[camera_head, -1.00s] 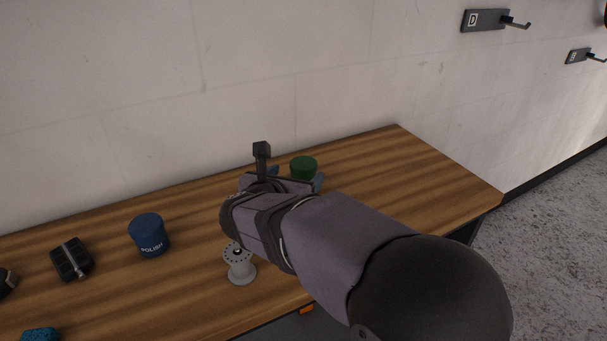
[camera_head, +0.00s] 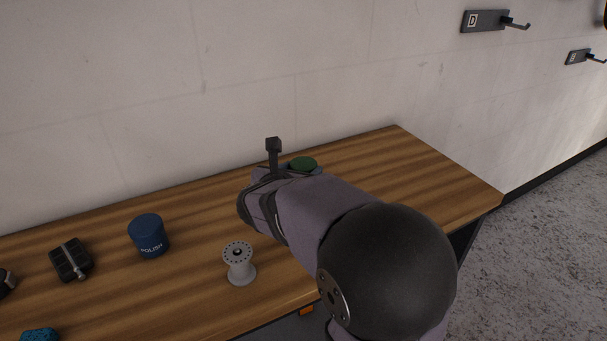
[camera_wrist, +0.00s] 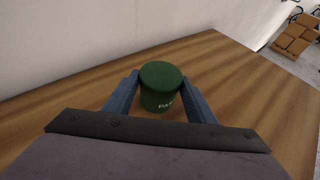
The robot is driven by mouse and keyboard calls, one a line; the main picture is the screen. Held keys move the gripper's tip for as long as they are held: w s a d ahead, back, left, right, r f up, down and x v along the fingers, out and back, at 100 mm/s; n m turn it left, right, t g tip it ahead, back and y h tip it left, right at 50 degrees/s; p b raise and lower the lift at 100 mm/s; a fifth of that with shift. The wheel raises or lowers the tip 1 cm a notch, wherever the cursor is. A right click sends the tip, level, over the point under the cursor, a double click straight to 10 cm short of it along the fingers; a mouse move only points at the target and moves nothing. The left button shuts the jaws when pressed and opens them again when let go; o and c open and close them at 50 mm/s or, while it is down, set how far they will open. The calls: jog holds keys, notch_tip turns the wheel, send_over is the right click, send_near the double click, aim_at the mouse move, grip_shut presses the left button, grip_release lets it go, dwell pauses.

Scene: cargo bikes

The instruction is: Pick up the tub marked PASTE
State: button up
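The green tub (camera_wrist: 160,84) stands upright on the wooden bench, with part of a white label, reading "PA", showing low on its side in the wrist view. In the head view only its green lid (camera_head: 303,163) shows past my arm. My gripper (camera_wrist: 160,80) has its two blue-grey fingers spread, one on each side of the tub. The tub is between the fingers near their tips. A narrow gap seems to show at the fingers, though contact on either side is hard to judge.
On the bench (camera_head: 400,165) stand a blue tub marked POLISH (camera_head: 148,236), a grey spool-like hub (camera_head: 239,264), a black pedal-like block (camera_head: 71,260) and a blue textured item (camera_head: 40,335). The wall (camera_head: 300,80) rises close behind. The bench's right end is clear.

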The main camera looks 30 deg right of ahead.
aim_at(301, 168)
jog(key=c, duration=0.4)
jog(key=shift+r, duration=0.1)
notch_tip(301, 168, up, 10)
jog(key=p, duration=0.3)
